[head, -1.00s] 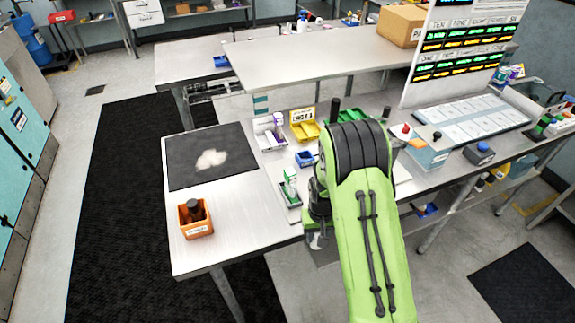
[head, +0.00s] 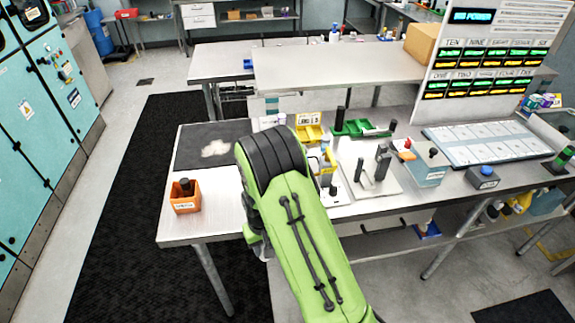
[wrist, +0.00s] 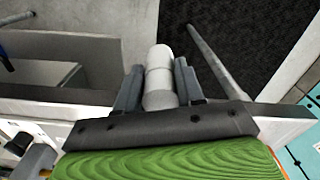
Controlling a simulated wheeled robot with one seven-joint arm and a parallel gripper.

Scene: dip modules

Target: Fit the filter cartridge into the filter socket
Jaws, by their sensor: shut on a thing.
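In the wrist view my gripper (wrist: 158,68) is shut on a pale grey-white cylinder (wrist: 158,82), which looks like the filter cartridge. The cylinder sits between the two grey fingers and its end sticks out a little past them. In the head view my green arm hides both the gripper and the cylinder. I cannot tell for sure which thing is the filter socket. A white plate with upright grey posts (head: 375,170) stands on the bench to the right of my arm.
An orange bin (head: 185,198) with a dark item stands at the bench's front left. A dark mat (head: 190,150) lies behind it. Floor shows below the gripper.

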